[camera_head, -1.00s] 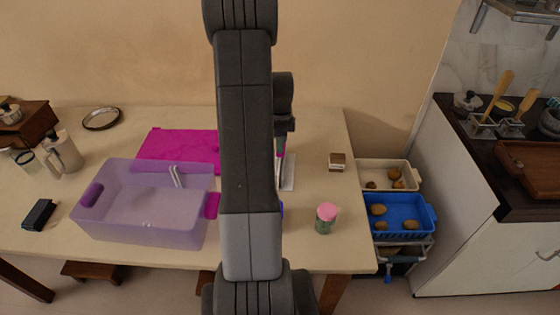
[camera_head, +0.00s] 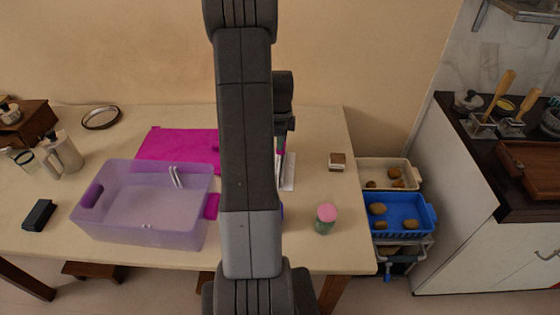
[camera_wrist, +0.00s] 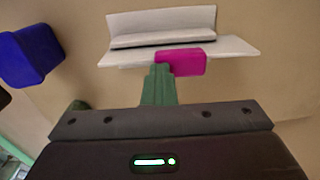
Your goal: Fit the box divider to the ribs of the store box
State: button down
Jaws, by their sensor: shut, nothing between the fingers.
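The store box (camera_head: 150,233) is an open, translucent purple bin on the left of the table. Two pale ribs (camera_head: 176,177) show at its back right wall. A white upright plate on a flat white base (camera_wrist: 180,55) lies ahead of my gripper; it also shows in the head view (camera_head: 288,172), partly behind my arm. It may be the box divider, but I cannot tell. My gripper (camera_wrist: 180,63) has green fingers with a magenta end. It is shut and empty, in front of the white base in the wrist view. My arm hides part of the head view.
A magenta sheet (camera_head: 170,146) lies behind the box. A pink-lidded jar (camera_head: 326,219) and a small brown-and-white box (camera_head: 337,161) stand on the right. A blue object (camera_wrist: 32,55) is at the wrist view's left. Bare table lies around the jar.

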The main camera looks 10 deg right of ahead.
dwell(0.4)
jog(key=shift+w+r, duration=0.1)
jog(key=shift+r, duration=0.1)
notch_tip(320, 180, up, 7)
jog(key=p, duration=0.5)
jog(key=shift+r, duration=0.2)
dwell(0.5)
jog(key=shift+r, duration=0.1)
